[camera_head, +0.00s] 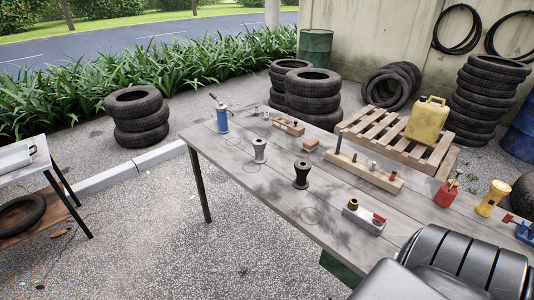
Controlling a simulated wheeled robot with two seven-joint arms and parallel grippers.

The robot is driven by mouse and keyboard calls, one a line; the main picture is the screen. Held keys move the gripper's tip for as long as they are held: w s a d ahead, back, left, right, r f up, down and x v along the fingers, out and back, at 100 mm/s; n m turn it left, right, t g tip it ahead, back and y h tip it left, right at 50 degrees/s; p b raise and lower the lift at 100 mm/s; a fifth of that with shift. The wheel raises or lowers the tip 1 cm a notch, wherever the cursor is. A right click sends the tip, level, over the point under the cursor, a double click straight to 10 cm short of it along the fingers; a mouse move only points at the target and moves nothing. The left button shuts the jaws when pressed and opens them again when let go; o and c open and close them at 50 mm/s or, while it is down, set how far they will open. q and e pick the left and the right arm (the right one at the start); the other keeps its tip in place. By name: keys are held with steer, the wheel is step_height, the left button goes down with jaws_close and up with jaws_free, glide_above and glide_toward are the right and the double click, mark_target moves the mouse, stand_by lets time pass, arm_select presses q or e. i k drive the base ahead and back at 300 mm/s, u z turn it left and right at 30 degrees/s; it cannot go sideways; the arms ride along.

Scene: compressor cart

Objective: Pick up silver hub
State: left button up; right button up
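The silver hub (259,150) stands upright on the grey plank table (225,160), left of the table's middle. It is spool-shaped, with a narrow waist and wider ends. A similar dark hub (301,174) stands upright to its right and nearer to me, apart from it. Neither of my grippers is in view. Nothing is touching the silver hub.
A blue torch-like canister (222,120) stands left of the hub. A long wooden block with pegs (362,172), a metal block with a red part (364,216) and a red can (446,193) lie rightward. A black padded shape (465,262) covers the lower right corner.

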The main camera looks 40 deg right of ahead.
mark_target(259, 144)
steer(key=z, duration=1.8)
steer(key=i, duration=0.45)
